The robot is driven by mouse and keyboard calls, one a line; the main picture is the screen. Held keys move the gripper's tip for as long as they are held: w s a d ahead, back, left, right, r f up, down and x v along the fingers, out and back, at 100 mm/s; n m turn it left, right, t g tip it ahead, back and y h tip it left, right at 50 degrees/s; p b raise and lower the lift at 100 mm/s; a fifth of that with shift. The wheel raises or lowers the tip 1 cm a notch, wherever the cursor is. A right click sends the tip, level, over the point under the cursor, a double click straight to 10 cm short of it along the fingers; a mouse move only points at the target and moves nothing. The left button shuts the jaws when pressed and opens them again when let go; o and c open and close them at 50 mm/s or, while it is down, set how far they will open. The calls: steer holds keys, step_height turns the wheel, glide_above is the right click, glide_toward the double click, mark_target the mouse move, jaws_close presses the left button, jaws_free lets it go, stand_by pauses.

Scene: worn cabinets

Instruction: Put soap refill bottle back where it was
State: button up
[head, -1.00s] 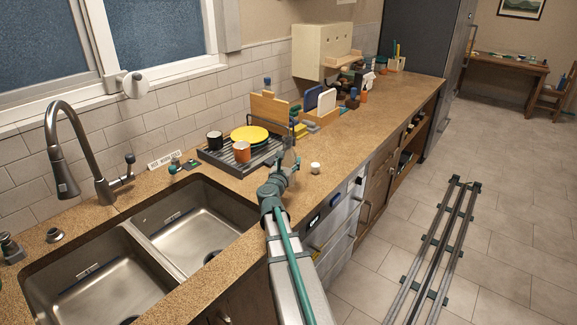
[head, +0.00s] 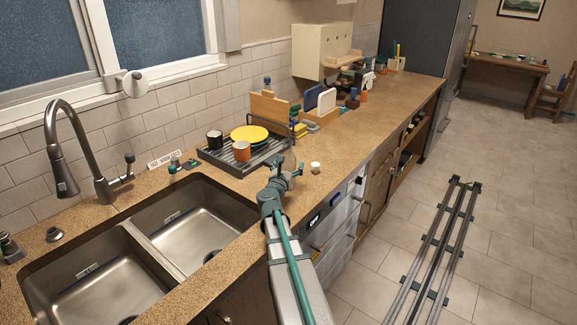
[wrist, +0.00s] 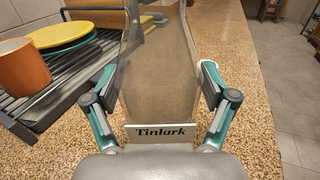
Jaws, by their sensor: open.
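In the wrist view a see-through, tan-looking bottle shape with a white "Tinlark" label (wrist: 162,132) fills the space between my fingers. It seems to be the soap refill bottle, but its full outline is hard to make out. My gripper (wrist: 160,95) is open, with one dark pad on each side of this shape. I cannot tell whether the pads touch it. In the head view my gripper (head: 287,170) is low over the counter, right of the dish rack; the bottle is not clear there.
The dish rack (head: 217,160) holds a yellow plate (head: 250,133) and an orange mug (head: 242,151) left of my gripper. A small white cup (head: 315,167) stands close on the right. The double sink (head: 185,228) is nearer me. The counter beyond the cup has free room.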

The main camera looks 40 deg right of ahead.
steer(key=shift+r, duration=0.2)
steer(key=b+v, duration=0.2)
steer(key=v, duration=1)
steer(key=shift+b, duration=0.35)
steer(key=shift+d, duration=0.1)
